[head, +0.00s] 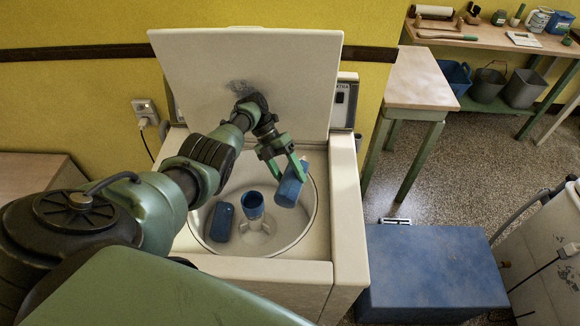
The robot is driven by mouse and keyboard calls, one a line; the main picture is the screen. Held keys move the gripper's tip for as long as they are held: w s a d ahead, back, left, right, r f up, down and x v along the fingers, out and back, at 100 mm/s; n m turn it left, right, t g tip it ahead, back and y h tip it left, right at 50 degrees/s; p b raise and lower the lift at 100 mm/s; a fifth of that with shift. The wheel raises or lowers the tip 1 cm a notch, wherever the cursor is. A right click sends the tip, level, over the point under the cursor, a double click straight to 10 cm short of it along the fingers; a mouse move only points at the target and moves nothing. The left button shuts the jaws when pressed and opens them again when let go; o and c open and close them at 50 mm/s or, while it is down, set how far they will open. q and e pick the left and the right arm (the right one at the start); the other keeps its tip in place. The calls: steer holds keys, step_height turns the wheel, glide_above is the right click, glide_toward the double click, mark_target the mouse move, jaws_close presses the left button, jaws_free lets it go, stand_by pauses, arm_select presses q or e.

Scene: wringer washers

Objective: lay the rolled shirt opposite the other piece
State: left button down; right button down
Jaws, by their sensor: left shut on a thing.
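The open washer (348,230) has a round pale tub with a central agitator (254,206) topped by a blue cup-like part. The other piece (221,222), a dark blue roll, lies on the tub floor left of the agitator. My left gripper (287,172) reaches in over the tub from the left, its green fingers shut on the rolled shirt (290,188), a blue roll. The shirt is tilted, on the right side of the agitator, across from the other piece. I cannot tell whether it touches the tub. My right gripper is out of view.
The white lid (250,75) stands raised behind the tub. A blue box (430,265) stands on the floor to the right. A small wooden table (418,80) and a bench (490,35) with tools stand at the back right, with buckets (522,88) below.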

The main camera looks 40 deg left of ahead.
arm_select(q)
steer(key=shift+w+f, duration=0.15)
steer(key=shift+f, duration=0.6)
step_height(320, 180, down, 20)
steer(key=b, duration=2)
steer(key=shift+r, duration=0.1)
steer(key=shift+c, duration=1.5)
jaws_free()
steer(key=s+b+v, duration=0.1)
steer(key=v, duration=0.6)
steer(key=shift+w+a+r, duration=0.2)
steer(key=shift+w+r, duration=0.1)
steer(key=shift+w, duration=0.05)
